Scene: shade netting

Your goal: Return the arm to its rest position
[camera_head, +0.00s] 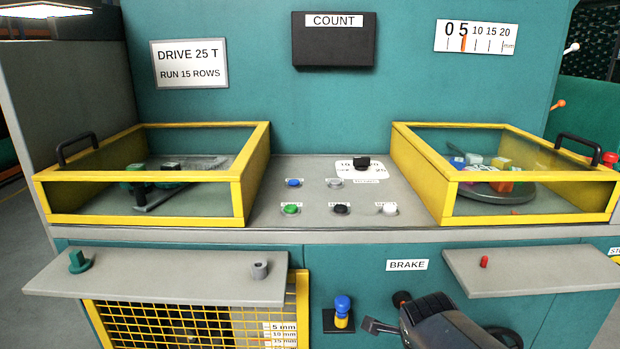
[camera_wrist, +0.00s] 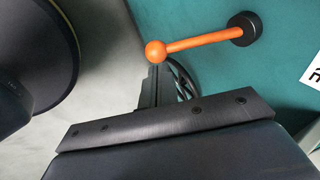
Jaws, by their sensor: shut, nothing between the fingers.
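My gripper (camera_head: 380,326) is low at the front right of the machine, below the BRAKE label (camera_head: 407,265). Its dark body points left. In the wrist view my gripper (camera_wrist: 152,88) is shut, with nothing held. An orange lever (camera_wrist: 200,41) with a ball knob shows just beyond the fingers there, on a black hub on the teal panel. I cannot tell whether the fingers touch it. In the head view my arm hides most of that lever.
A black handwheel (camera_head: 507,337) is partly hidden behind my arm. A blue and yellow knob (camera_head: 342,308) stands left of my gripper. A left shelf (camera_head: 160,278) and a right shelf (camera_head: 540,270) jut out. Yellow-framed covers (camera_head: 258,170) flank the button panel (camera_head: 320,225).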

